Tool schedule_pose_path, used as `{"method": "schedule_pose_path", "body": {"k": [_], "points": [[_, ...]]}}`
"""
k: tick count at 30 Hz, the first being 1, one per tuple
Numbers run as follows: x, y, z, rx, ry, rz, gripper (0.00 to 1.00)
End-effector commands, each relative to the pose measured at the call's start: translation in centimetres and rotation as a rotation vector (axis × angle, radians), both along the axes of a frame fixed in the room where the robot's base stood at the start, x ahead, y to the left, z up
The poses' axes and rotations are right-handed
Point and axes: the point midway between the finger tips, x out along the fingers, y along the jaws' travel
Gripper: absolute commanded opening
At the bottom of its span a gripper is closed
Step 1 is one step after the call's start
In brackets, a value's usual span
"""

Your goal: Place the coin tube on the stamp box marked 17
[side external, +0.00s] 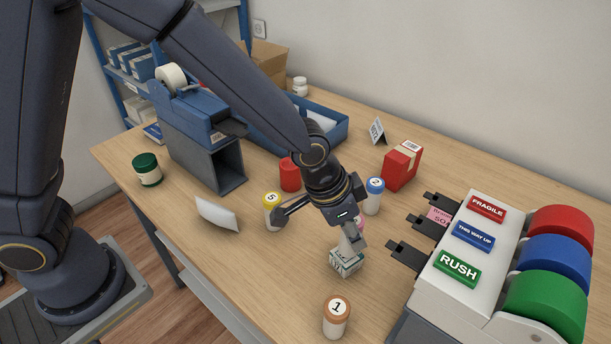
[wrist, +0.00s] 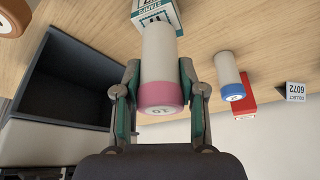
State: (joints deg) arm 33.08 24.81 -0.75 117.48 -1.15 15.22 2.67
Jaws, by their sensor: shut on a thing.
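In the side external view my gripper (side external: 351,232) holds the tube (side external: 350,246) slightly tilted, directly over a small green-and-white stamp box (side external: 346,264). The box also shows in the wrist view (wrist: 155,12), at the tube's far end. The tube's lower end is at the box top; I cannot tell whether it touches. The box's number is not clearly readable.
Other capped tubes stand around: yellow (side external: 271,210), blue (side external: 374,196) and brown (side external: 336,315). Bare table lies front left of the stamp box.

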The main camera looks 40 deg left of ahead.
Motion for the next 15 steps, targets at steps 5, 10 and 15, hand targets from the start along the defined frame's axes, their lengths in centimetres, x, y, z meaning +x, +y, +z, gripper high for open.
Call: {"method": "schedule_pose_path", "body": {"k": [5, 10, 15], "points": [[0.01, -0.01, -0.59, -0.002, -0.002, 0.000, 0.00], [-0.01, -0.01, -0.62, -0.001, -0.002, 0.000, 0.00], [-0.06, 0.02, -0.96, 0.000, 0.000, 0.000, 0.45]]}}
